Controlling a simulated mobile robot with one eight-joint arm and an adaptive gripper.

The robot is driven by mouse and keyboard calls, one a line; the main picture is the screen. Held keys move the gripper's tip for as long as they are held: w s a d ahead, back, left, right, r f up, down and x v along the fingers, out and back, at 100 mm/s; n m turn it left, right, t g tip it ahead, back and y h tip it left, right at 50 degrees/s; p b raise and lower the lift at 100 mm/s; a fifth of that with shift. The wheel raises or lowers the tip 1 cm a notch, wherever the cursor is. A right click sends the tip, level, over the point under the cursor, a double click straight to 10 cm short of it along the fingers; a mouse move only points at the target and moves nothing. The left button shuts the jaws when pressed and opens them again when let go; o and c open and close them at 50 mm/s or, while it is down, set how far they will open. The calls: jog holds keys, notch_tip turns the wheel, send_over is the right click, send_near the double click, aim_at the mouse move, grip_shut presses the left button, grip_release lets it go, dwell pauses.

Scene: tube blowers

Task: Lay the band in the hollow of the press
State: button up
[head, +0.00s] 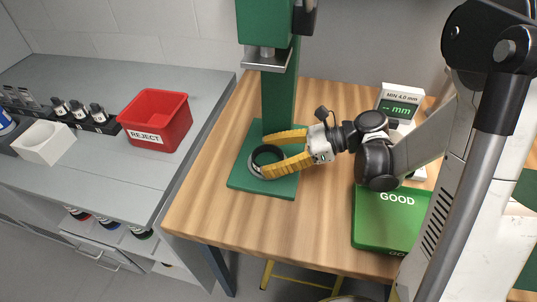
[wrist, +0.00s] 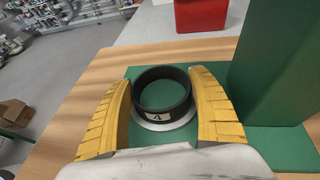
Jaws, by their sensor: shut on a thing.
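The band is a black ring with a white label reading 4, seen in the wrist view (wrist: 178,112) and in the head view (head: 257,150). My gripper (head: 267,156) has its two yellow fingers shut on the band from opposite sides; in the wrist view they flank it left and right. The band is level, over the pale metal ring (wrist: 148,126) around the hollow on the green base of the press (head: 285,188). I cannot tell whether it rests in the hollow or is just above it.
The press column (head: 280,95) rises behind the band, with its metal ram plate (head: 268,60) high above. A gauge (head: 400,107) and a green GOOD tray (head: 380,235) stand to the right. A red REJECT bin (head: 155,120) sits on the grey bench to the left.

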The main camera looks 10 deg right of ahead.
jog(key=shift+f+b, duration=0.3)
jog(key=shift+f, duration=0.1)
jog(key=o, duration=1.2)
jog(key=shift+d, duration=0.1)
jog(key=v, duration=1.2)
